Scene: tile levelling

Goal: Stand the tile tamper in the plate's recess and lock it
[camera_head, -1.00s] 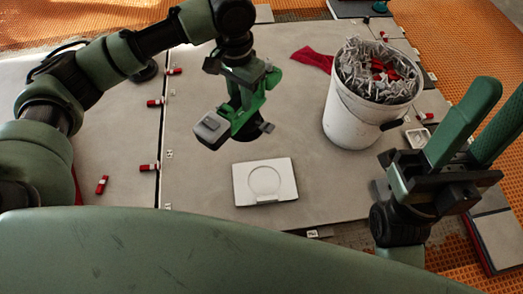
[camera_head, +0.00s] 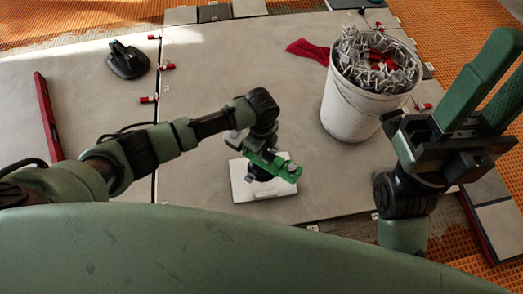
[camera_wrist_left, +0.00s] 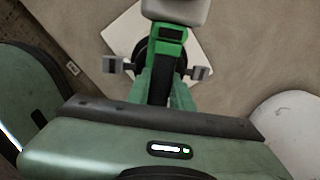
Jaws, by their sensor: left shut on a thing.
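The tile tamper (camera_head: 278,167) has a bright green body, a pale grey end block and a dark round base. My left gripper (camera_head: 257,150) is shut on it, low over the white plate (camera_head: 246,190). In the left wrist view, the green tamper (camera_wrist_left: 172,48) is between my fingers, and its dark disc covers the middle of the plate (camera_wrist_left: 190,45). The recess is hidden under it. I cannot tell whether the base sits in the recess or just above it. My right gripper (camera_head: 496,85) is open and empty at the right.
A white bucket (camera_head: 345,112) of clips stands right of the plate. A red cloth (camera_head: 308,50) lies behind. A dark suction lifter (camera_head: 127,60) and a red bar (camera_head: 47,118) lie at left. Red wedges (camera_head: 149,99) sit along the tile joint. The tile between plate and bucket is clear.

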